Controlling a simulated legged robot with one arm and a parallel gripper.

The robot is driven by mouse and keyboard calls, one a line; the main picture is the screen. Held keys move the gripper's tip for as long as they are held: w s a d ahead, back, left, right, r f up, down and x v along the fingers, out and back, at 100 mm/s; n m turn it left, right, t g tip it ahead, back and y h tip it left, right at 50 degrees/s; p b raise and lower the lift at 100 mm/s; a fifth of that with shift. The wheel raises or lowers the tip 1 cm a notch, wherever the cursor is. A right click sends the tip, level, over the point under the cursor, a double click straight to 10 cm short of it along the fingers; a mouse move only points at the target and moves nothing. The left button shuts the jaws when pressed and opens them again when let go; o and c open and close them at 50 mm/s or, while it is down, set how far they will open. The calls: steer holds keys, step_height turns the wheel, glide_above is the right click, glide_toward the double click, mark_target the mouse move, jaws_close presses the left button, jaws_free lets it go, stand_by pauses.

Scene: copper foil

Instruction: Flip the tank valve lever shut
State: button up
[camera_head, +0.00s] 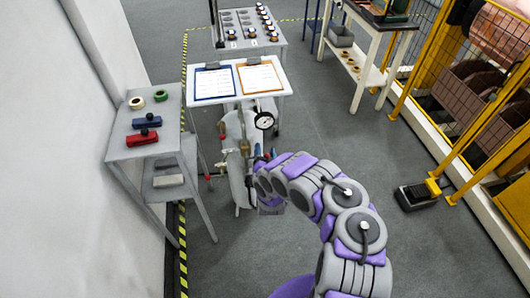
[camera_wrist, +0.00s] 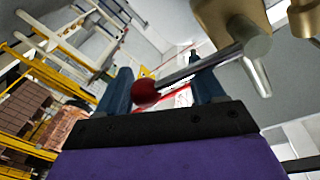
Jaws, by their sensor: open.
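The valve lever (camera_wrist: 200,65) is a metal rod ending in a red ball knob (camera_wrist: 146,94), seen close up in the wrist view. The rod runs up and right to a brass valve body (camera_wrist: 240,38). My gripper (camera_wrist: 163,82) is open, with its two blue fingers on either side of the knob and the rod's end. I cannot tell whether either finger touches it. In the head view, my gripper (camera_head: 264,158) reaches the grey tank (camera_head: 236,130) and its fittings. The lever is too small and covered to make out there.
A round gauge (camera_head: 264,120) stands on the tank fittings. A small table with clipboards (camera_head: 284,76) is behind the tank. A grey side table (camera_head: 143,151) stands at left by the wall. A yellow fence (camera_head: 455,85) and foot pedal (camera_head: 417,194) are at right. The floor between is clear.

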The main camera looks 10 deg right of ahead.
steer(key=shift+s, duration=0.1)
steer(key=s+a+p, duration=0.2)
steer(key=s+p, duration=0.5)
steer(key=s, duration=1)
steer(key=shift+a+f, duration=0.25)
